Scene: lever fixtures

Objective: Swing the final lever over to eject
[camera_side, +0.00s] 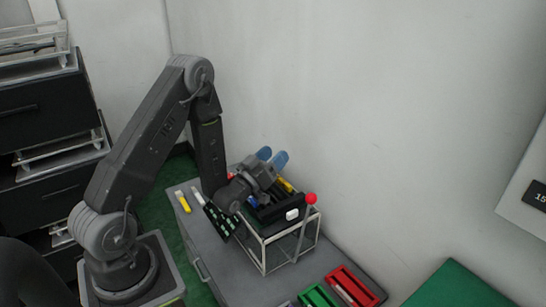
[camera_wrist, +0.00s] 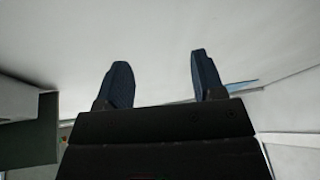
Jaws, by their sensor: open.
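A lever with a red ball knob (camera_side: 310,198) stands nearly upright at the right of a wire-framed fixture (camera_side: 264,250) in the side view. Its metal rod runs down the fixture's front. My gripper (camera_side: 272,157) is above the back of the fixture, to the left of and higher in the picture than the red knob, its blue fingers pointing up and away. The fingers also show in the wrist view (camera_wrist: 160,80), apart with nothing between them. The gripper is open and does not touch the red knob. A second red spot is partly hidden behind my wrist.
Green (camera_side: 318,297) and red (camera_side: 352,287) trays lie on the grey bench (camera_side: 225,270) at the front right. A dark rack (camera_side: 219,222) and small yellow-and-white pieces lie left of the fixture. A pale wall (camera_side: 400,120) rises behind. The wrist view shows mostly wall.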

